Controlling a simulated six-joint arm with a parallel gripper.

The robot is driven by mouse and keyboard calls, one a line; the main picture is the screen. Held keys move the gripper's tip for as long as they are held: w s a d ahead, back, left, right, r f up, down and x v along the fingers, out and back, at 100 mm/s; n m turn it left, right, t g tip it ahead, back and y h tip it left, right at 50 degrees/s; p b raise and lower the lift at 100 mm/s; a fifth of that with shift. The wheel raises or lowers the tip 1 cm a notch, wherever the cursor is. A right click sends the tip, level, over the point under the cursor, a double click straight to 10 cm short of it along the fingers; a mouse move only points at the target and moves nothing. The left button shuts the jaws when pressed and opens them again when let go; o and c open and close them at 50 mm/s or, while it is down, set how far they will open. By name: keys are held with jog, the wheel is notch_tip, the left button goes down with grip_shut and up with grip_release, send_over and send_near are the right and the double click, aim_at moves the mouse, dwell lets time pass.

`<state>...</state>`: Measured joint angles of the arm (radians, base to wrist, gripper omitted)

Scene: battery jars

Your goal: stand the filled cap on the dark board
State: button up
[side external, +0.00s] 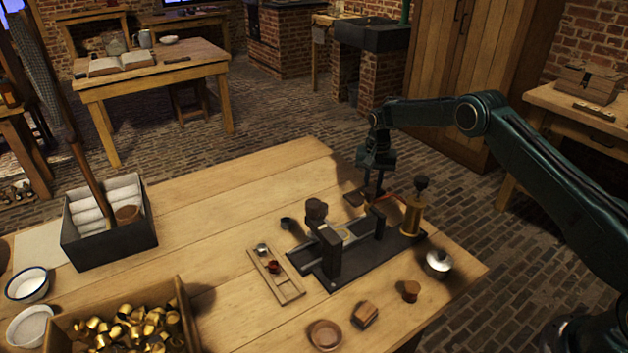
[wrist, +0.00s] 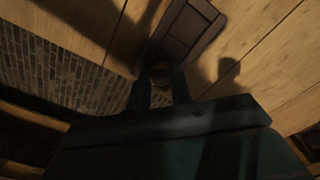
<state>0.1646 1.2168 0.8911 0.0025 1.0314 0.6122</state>
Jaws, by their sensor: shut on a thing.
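My gripper (side external: 373,192) hangs over the table's far edge, behind the press. In the wrist view my gripper (wrist: 160,88) is shut on a small round brownish cap (wrist: 160,73), dim in shadow; its filling is hard to make out. The fingers hide the cap in the side view. In the wrist view the dark board (wrist: 186,30) shows a raised rim and lies just beyond the cap. I cannot tell the height of the cap above the table.
The press (side external: 330,250) on its black base stands close in front of my gripper, with a brass cylinder (side external: 412,215) to the right. A small wooden rack (side external: 290,290) holds little cups. A crate of brass caps (side external: 180,310) is at the front left.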

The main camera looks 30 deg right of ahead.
jog(key=shift+f, duration=0.15)
jog(key=o, duration=0.9)
notch_tip(320, 180, up, 12)
jog(key=shift+r, duration=0.2)
dwell(0.7)
